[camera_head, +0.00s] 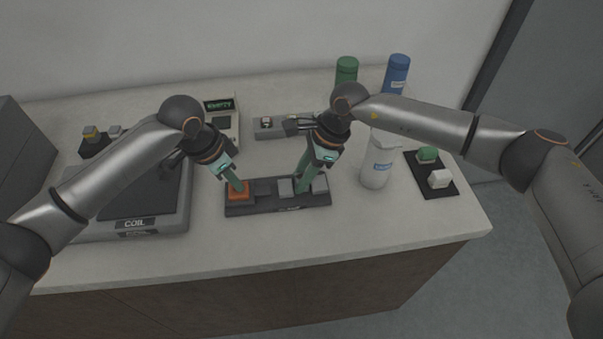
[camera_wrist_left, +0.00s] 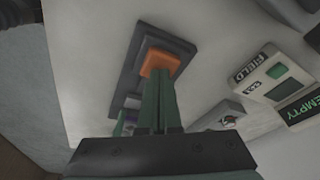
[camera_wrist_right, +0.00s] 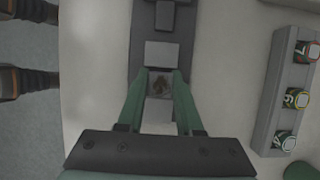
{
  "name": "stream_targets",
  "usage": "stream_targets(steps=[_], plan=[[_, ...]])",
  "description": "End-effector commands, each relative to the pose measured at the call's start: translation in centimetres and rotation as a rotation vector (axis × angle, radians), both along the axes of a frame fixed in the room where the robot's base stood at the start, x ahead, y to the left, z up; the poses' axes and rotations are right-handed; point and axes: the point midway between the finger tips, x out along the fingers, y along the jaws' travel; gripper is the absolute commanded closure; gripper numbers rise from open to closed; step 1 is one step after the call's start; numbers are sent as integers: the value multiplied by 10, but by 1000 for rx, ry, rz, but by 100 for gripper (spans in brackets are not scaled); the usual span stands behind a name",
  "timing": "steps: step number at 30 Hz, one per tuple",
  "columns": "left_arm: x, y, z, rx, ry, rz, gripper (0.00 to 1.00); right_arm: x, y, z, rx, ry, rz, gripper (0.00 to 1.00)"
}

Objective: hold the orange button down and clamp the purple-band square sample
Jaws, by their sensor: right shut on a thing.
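The orange button (camera_head: 239,190) sits at the left end of the dark clamp base (camera_head: 262,208). My left gripper (camera_head: 241,187) is shut and empty, its fingertips at the button's top; the left wrist view shows them against the button (camera_wrist_left: 161,64). My right gripper (camera_head: 302,188) is lowered between two grey clamp blocks, one on its left (camera_head: 285,187) and one on its right (camera_head: 320,183). In the right wrist view it is shut on a small brownish sample (camera_wrist_right: 160,84) lying between the blocks.
A grey rack (camera_head: 270,133) with several small samples stands behind the clamp, partly hidden by my right arm. A display reading EMPTY (camera_head: 219,104) is behind. A white bottle (camera_head: 376,172) and black tray (camera_head: 447,190) stand right. A COIL machine (camera_head: 150,222) stands left.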

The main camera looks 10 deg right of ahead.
Motion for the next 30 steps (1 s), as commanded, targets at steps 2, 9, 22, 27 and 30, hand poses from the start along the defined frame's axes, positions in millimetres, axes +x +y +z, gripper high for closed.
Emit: stream_targets(steps=[2,9,22,27,30], plan=[[-2,0,-3,3,7,-1,100,0,0,1,1,-1,1,100],[-2,0,-3,3,7,-1,100,0,0,0,1,-1,0,46],[-2,0,-3,3,7,-1,100,0,-1,1,-1,0,-1,30],[-2,0,-3,3,7,-1,100,1,-9,20,0,-3,-1,30],[-2,0,-3,3,7,-1,100,1,-17,40,0,-4,-2,30]])
